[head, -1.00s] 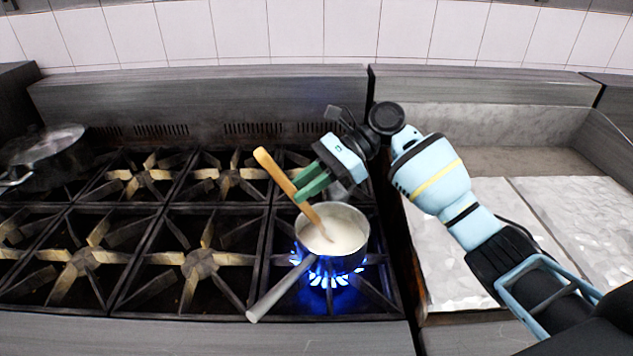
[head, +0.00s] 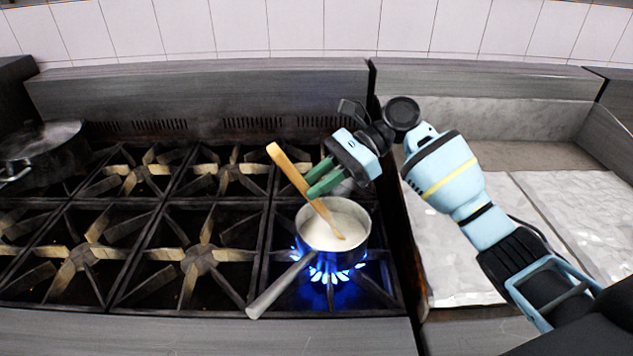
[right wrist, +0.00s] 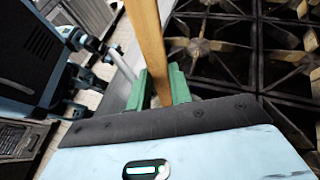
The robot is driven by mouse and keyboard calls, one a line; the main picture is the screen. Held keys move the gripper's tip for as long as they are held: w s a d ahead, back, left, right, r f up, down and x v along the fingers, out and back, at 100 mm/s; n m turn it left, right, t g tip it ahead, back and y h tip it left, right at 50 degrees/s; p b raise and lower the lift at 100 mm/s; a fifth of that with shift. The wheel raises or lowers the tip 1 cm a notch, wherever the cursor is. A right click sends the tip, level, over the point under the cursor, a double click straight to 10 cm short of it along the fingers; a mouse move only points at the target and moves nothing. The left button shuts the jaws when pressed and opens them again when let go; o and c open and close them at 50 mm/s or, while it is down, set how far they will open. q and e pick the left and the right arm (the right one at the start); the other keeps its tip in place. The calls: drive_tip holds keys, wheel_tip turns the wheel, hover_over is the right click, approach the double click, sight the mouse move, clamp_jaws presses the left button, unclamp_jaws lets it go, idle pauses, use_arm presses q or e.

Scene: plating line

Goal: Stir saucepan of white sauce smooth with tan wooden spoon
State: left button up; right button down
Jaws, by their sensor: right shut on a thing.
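The saucepan (head: 304,246) of white sauce (head: 322,232) stands on a lit burner at the front right of the stove, its handle pointing to the lower left. The tan wooden spoon (head: 291,170) leans in it, its lower end in the sauce and its top toward the upper left. My right gripper (head: 314,181) is shut on the spoon's shaft above the pan's far rim. In the right wrist view the spoon (right wrist: 149,45) stands between the green fingers (right wrist: 160,88). The spoon's bowl is hidden in the sauce. My left gripper is not in view.
Blue flames (head: 330,273) burn under the saucepan. A lidded pot (head: 42,150) stands at the far left of the stove. The other burner grates (head: 200,262) are bare. A pale work surface (head: 455,262) lies right of the stove, and a tiled wall (head: 300,28) rises behind.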

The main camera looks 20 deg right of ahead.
drive_tip(key=shift+r, duration=0.1)
drive_tip(key=shift+s+a+r, duration=0.15)
drive_tip(key=shift+a+r, duration=0.6)
drive_tip(key=shift+r, duration=0.7)
drive_tip(key=shift+s+a+r, duration=0.1)
drive_tip(key=shift+a+r, duration=0.7)
drive_tip(key=shift+r, duration=0.65)
drive_tip(key=shift+s+a+r, duration=0.15)
drive_tip(key=shift+a+r, duration=0.6)
drive_tip(key=shift+r, duration=0.7)
drive_tip(key=shift+r, duration=0.15)
drive_tip(key=shift+r, duration=1.9)
